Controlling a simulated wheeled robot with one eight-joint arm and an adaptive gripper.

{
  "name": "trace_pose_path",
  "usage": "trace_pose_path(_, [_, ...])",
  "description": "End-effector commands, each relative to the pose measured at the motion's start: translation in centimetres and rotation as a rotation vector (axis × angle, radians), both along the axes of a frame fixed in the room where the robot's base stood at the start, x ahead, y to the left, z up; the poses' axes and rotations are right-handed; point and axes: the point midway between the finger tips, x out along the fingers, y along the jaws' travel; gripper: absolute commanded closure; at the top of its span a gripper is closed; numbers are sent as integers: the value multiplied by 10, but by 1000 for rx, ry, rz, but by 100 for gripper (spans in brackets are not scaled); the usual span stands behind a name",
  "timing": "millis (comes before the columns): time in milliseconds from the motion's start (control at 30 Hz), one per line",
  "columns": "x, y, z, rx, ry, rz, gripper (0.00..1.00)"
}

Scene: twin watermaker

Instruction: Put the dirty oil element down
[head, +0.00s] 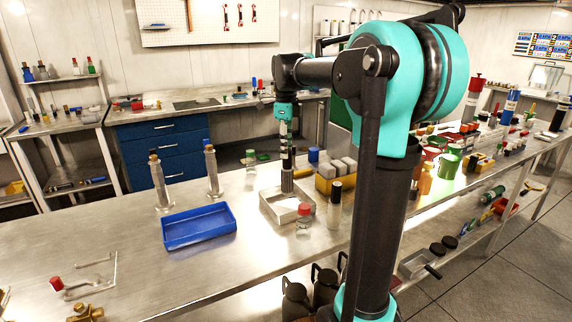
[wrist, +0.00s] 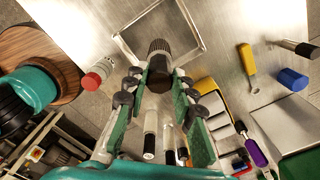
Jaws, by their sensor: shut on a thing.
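My gripper (head: 286,150) points down at the middle of the bench. It is shut on the dirty oil element (head: 287,181), a dark ribbed cylinder. In the wrist view the element (wrist: 158,62) sits between the two green-padded fingers of my gripper (wrist: 158,88). A shallow square metal tray (head: 270,208) lies below it; the tray rim also shows in the wrist view (wrist: 194,22). The element's lower end overlaps the tray in both views. I cannot tell whether it touches the tray floor.
A red-capped jar (head: 304,219) and a black-capped bottle (head: 334,208) stand close right of the tray. A yellow holder (head: 324,185) with grey blocks is behind. A blue tray (head: 198,228) and two metal posts (head: 160,185) are to the left. Bare bench lies between the trays.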

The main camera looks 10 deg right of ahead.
Motion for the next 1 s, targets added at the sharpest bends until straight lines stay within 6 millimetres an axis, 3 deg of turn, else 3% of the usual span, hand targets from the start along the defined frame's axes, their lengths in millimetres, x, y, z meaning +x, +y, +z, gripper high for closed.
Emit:
trace_pose_path(267, [0,0,-22,0,0,0,100])
trace_pose_path(500, [1,0,-52,0,0,0,100])
trace_pose_path(900, [0,0,-58,0,0,0,100])
trace_pose_path(933, [0,0,-58,0,0,0,71])
trace_pose_path(1000, [0,0,-57,0,0,0,62])
